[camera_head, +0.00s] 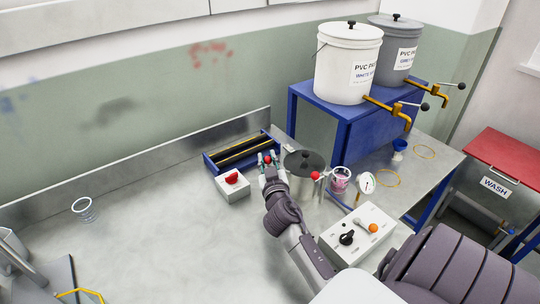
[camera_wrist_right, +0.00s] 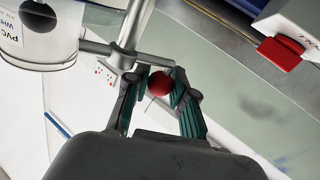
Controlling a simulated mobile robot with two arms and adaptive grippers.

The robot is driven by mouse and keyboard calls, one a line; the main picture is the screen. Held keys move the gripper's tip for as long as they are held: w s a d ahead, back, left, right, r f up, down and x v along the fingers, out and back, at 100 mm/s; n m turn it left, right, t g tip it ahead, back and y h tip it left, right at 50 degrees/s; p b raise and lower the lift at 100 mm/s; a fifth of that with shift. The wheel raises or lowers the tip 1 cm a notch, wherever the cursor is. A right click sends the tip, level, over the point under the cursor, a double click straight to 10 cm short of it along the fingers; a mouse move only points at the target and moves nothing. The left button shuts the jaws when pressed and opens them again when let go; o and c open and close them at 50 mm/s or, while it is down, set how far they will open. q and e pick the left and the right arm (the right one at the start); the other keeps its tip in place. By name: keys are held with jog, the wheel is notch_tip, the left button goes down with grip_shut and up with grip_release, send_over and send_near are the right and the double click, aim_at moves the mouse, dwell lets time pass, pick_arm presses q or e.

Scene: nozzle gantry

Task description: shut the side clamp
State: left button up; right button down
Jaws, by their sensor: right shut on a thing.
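In the head view my right gripper (camera_head: 268,164) is beside the left side of a metal pot (camera_head: 302,181) with a dark lid. Its fingers are closed around a red ball knob (camera_head: 268,159). In the right wrist view the red knob (camera_wrist_right: 159,84) sits between the two teal-padded fingers of the gripper (camera_wrist_right: 160,92). A metal rod and cross bar (camera_wrist_right: 105,48) show just behind the knob; I cannot tell how the clamp's lever joins them. A second red ball (camera_head: 315,175) stands at the pot's right side.
A blue rack (camera_head: 213,164) and a box with a red switch (camera_head: 232,187) stand left of the gripper. The left bench is mostly clear around an empty cup (camera_head: 84,209).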

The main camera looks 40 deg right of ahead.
jog(key=n+t+y+p, duration=0.1)
jog(key=y, duration=0.1)
jog(key=a+n+y+p, duration=0.1)
jog(key=n+y, duration=0.1)
jog(key=s+n+t+y+p, duration=0.1)
jog(key=y, duration=0.1)
jog(key=shift+a+r+n+t, duration=0.15)
jog(key=shift+r+n+t, duration=0.1)
jog(key=shift+n+t, duration=0.05)
jog(key=shift+s+a+f+n+y+p, duration=0.15)
jog(key=shift+n+y+p, duration=0.4)
jog(key=shift+y, duration=0.65)
jog(key=shift+s+a+n+y+p, duration=0.3)
jog(key=shift+n+y, duration=0.45)
jog(key=shift+y, duration=0.75)
jog(key=c, duration=1)
grip_release()
jog(key=shift+o, duration=0.2)
jog(key=s+d, duration=0.1)
jog(key=s, duration=1.1)
